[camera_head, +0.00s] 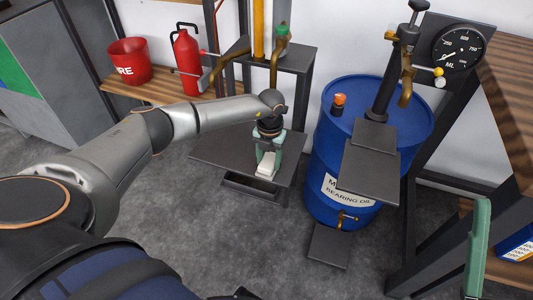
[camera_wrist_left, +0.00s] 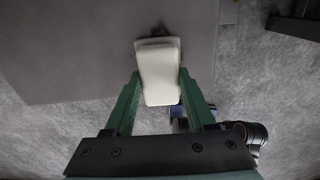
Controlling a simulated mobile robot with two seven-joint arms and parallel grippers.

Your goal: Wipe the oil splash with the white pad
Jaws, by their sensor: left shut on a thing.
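My left gripper (camera_head: 267,158) has its green fingers shut on the white pad (camera_head: 266,168). The pad also shows in the left wrist view (camera_wrist_left: 158,75), between the fingers and reaching past their tips. It is over the dark grey plate (camera_head: 215,150) of the stand; whether it touches the plate is hard to tell. A small dark patch, perhaps the oil splash (camera_wrist_left: 157,32), shows at the pad's far end in the left wrist view; the pad may hide more of it. A green finger-like part, apparently of my right gripper (camera_head: 478,250), shows at the lower right.
A blue oil drum (camera_head: 325,150) stands right of the plate, with a dark shelf (camera_head: 368,172) and a gauge (camera_head: 458,48) by it. A red extinguisher (camera_head: 187,62) and a red bucket (camera_head: 128,60) are at the back left. Brass pipes (camera_head: 276,70) rise behind the gripper.

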